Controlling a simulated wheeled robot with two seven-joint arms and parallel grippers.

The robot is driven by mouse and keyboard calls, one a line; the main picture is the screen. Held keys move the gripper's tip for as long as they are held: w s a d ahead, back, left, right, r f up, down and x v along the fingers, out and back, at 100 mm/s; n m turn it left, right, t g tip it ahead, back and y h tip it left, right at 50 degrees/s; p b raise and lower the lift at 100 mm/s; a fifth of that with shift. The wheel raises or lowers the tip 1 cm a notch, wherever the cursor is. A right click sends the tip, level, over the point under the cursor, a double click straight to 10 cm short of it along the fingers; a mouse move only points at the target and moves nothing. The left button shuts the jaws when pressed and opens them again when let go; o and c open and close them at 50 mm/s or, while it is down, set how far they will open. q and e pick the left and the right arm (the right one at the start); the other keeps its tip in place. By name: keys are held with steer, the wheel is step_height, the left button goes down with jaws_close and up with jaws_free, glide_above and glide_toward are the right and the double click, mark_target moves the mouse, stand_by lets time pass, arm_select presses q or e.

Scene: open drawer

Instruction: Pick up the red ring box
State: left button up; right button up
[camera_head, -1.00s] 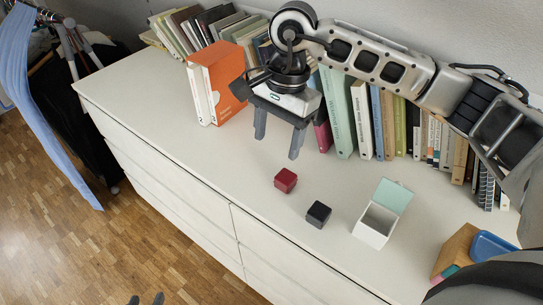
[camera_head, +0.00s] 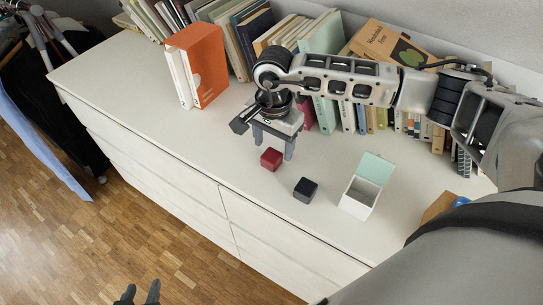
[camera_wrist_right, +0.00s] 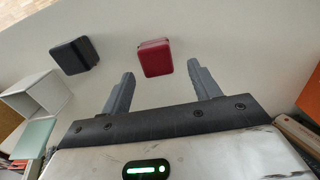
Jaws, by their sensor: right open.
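The red ring box (camera_head: 271,159) is a small dark red cube on the white dresser top, left of the black box (camera_head: 305,190). My right gripper (camera_head: 272,148) is open above and just behind it, fingers pointing down. In the right wrist view the red ring box (camera_wrist_right: 155,58) shows just past the fingertips of my right gripper (camera_wrist_right: 161,72), roughly in line with the gap between them. It is not gripped. My left gripper (camera_head: 139,293) shows only as two dark, separated fingertips at the bottom edge, over the floor.
An open white box with a pale green lid (camera_head: 358,199) stands right of the black box. An orange binder (camera_head: 205,65) and a row of books line the wall. The dresser top (camera_head: 150,110) is clear left of the red box.

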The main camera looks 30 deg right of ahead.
mark_target(274, 152)
step_height(274, 152, down, 3)
steer(key=shift+s+f, duration=0.1)
steer(key=shift+f, duration=0.05)
steer(key=shift+c, duration=0.3)
steer(key=c, duration=1)
